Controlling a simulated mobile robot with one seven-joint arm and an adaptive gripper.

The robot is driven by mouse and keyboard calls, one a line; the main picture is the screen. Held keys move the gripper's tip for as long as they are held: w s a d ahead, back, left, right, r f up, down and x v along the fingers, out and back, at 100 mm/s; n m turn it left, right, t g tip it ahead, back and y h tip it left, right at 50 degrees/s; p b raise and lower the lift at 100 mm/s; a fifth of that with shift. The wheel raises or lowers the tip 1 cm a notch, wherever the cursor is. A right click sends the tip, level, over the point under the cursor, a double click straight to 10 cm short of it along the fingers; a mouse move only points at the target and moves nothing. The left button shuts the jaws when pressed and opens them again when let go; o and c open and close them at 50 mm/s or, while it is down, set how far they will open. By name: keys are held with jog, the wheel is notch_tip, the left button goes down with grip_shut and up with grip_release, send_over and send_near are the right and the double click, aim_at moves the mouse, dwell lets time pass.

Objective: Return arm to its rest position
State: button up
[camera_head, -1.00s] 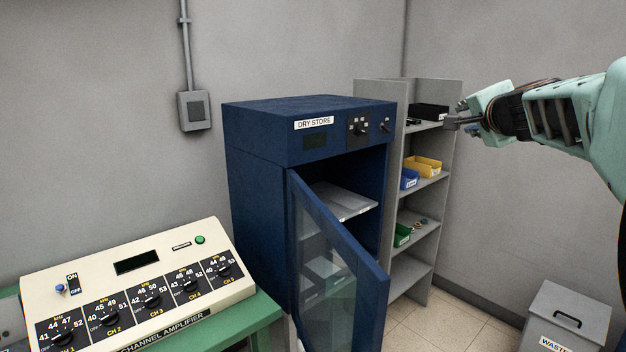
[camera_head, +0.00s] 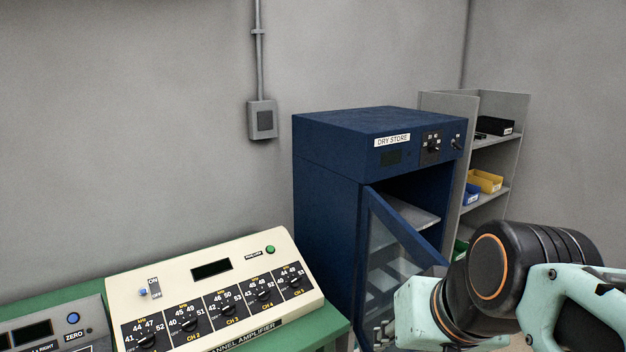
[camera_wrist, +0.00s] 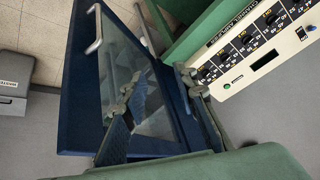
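My arm is folded in close at the lower right of the head view, with its black elbow-like joint and pale green links in front of the dry store. My gripper (camera_wrist: 157,80) shows in the wrist view with its two fingers spread apart and nothing between them. It is seen against the dry store's open glass door (camera_wrist: 140,85); I cannot tell the distance between them. In the head view the blue dry store (camera_head: 335,165) stands behind my arm with its door (camera_head: 385,245) ajar. The arm hides the door's lower part.
The channel amplifier (camera_head: 215,285) sits on a green bench (camera_head: 190,250) at left and shows upside down in the wrist view (camera_wrist: 265,60). A grey shelf (camera_head: 500,150) with bins stands right of the dry store. A waste bin (camera_wrist: 12,85) is at the wrist view's left edge.

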jog(key=s+f, duration=0.1)
jog(key=s+f+n+h, duration=0.1)
jog(key=s, duration=0.1)
jog(key=shift+d+f+g, duration=0.1)
jog(key=shift+f+g, duration=0.05)
jog(key=shift+g, duration=0.25)
dwell(0.7)
